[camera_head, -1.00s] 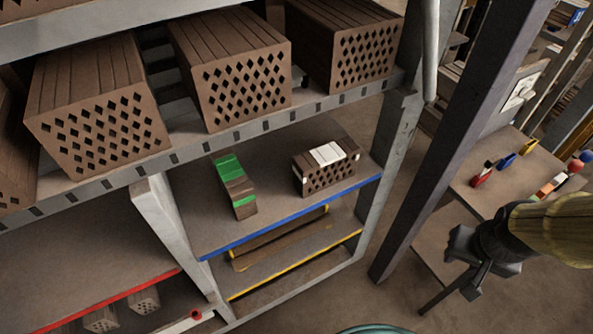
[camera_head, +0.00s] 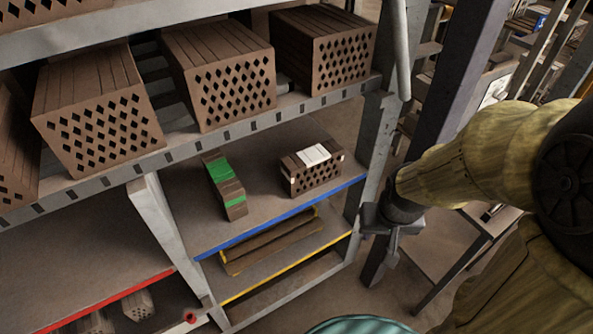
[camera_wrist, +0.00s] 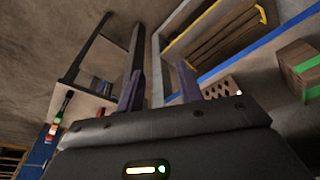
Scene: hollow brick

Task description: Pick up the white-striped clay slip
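The white-striped clay slip (camera_head: 314,173) is a brown perforated block with a white band across its top. It lies on the blue-edged shelf, right of a green-striped block (camera_head: 224,185). My gripper (camera_head: 388,250) is outside the rack, to the right of and apart from the slip. In the wrist view my two fingers (camera_wrist: 159,85) are spread with nothing between them. There a perforated block (camera_wrist: 223,87), apparently the slip, shows partly behind the right finger, and the green-striped block (camera_wrist: 299,68) is at the right edge.
Large perforated bricks (camera_head: 232,88) fill the shelf above. A grey rack post (camera_head: 374,155) stands between my gripper and the slip. A yellow-edged shelf (camera_head: 290,265) with brown bars is below, a red-edged shelf (camera_head: 110,298) at lower left. A table (camera_head: 450,250) stands behind my arm.

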